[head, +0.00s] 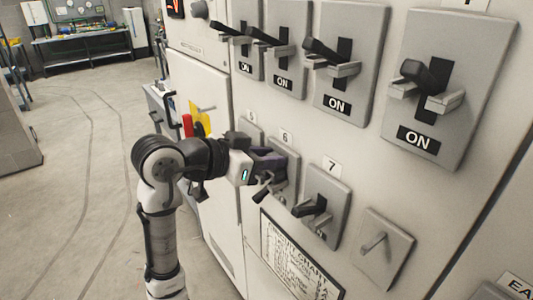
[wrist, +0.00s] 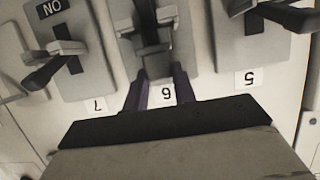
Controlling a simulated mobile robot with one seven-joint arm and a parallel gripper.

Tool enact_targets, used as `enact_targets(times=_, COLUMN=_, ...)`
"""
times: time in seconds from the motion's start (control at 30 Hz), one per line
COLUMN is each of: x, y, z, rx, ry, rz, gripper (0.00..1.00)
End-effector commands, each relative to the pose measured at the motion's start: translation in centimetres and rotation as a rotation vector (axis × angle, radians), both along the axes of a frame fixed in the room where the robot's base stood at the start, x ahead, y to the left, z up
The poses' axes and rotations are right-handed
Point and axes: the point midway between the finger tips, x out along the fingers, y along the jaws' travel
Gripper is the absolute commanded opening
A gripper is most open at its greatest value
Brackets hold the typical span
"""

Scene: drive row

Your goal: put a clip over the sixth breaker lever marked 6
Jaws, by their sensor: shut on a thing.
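My gripper (head: 262,161) is at the breaker marked 6 (head: 288,176), right at its face. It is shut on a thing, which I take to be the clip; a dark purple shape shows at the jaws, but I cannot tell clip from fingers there. In the wrist view two purple prongs stand on either side of the 6 label (wrist: 162,95), with breaker 6 (wrist: 148,38) beyond them. Lever 6 is partly hidden by the gripper and in shadow. I cannot tell whether the clip touches or surrounds it.
Breaker 7 (head: 324,208) is close at right; breaker 5 (head: 249,132) is partly hidden behind the gripper. A row of large ON breakers (head: 351,70) juts out above. A chart (head: 298,259) hangs below. Open floor (head: 95,130) lies to the left.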

Motion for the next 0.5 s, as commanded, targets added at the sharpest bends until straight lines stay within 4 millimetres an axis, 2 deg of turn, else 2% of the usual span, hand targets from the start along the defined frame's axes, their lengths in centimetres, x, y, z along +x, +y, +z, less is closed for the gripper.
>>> enact_targets(times=0.37, x=0.02, y=0.01, z=-0.53, rx=-0.001, ry=-0.001, rz=0.001, gripper=0.04)
enact_targets(times=0.4, x=0.02, y=0.0, z=-0.47, rx=0.0, ry=0.0, rz=0.001, gripper=0.29)
enact_targets(times=0.5, x=0.02, y=0.01, z=-0.42, rx=0.0, ry=0.0, rz=0.001, gripper=0.42)
